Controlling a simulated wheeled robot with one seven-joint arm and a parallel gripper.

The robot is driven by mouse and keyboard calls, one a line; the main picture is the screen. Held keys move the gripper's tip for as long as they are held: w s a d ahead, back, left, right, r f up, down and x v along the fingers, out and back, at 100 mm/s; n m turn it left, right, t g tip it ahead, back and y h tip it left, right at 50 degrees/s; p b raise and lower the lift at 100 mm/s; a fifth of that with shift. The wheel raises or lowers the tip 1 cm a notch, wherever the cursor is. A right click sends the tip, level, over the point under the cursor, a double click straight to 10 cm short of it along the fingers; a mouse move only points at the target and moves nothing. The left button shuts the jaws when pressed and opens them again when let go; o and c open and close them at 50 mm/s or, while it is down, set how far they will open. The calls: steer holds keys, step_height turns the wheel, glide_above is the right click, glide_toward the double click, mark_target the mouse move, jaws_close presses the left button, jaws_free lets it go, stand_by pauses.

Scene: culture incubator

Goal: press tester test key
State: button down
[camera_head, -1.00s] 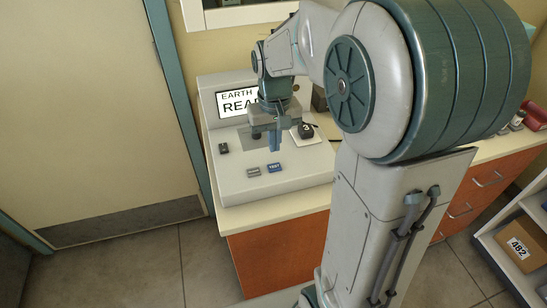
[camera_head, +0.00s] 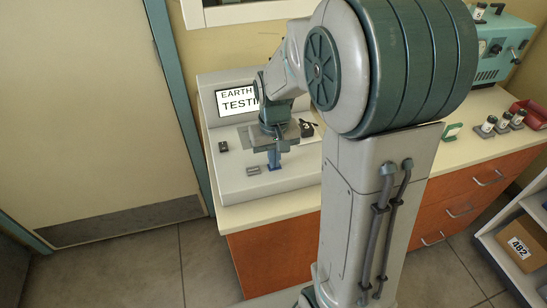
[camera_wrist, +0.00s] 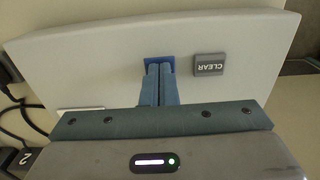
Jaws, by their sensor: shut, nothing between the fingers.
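The tester (camera_head: 235,180) is a pale grey console on the left end of the counter. Its screen (camera_head: 238,101) reads "EARTH" and "TESTI…", the rest hidden behind my arm. My gripper (camera_head: 274,166) is shut and empty, pointing down with its tips at the blue test key. In the wrist view the shut fingers (camera_wrist: 161,88) cover most of the blue key (camera_wrist: 160,59), leaving only its edges showing. The grey CLEAR key (camera_wrist: 209,64) lies beside it and also shows in the head view (camera_head: 253,171).
A small black part (camera_head: 223,146) sits on the tester's left side. A numbered black item (camera_head: 307,128) is behind my gripper to the right. Small containers (camera_head: 488,125) and a teal machine (camera_head: 500,48) stand farther right on the counter. A door is at left.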

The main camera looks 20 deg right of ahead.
steer(key=shift+s+f, duration=0.3)
steer(key=shift+f, duration=0.35)
step_height(320, 180, up, 15)
steer(key=p, duration=0.3)
steer(key=shift+w, duration=0.25)
steer(key=shift+r, duration=0.1)
steer(key=s+f+t, duration=0.3)
steer(key=s, duration=1.1)
steer(key=shift+s+a+f, duration=0.2)
steer(key=shift+s+f, duration=0.05)
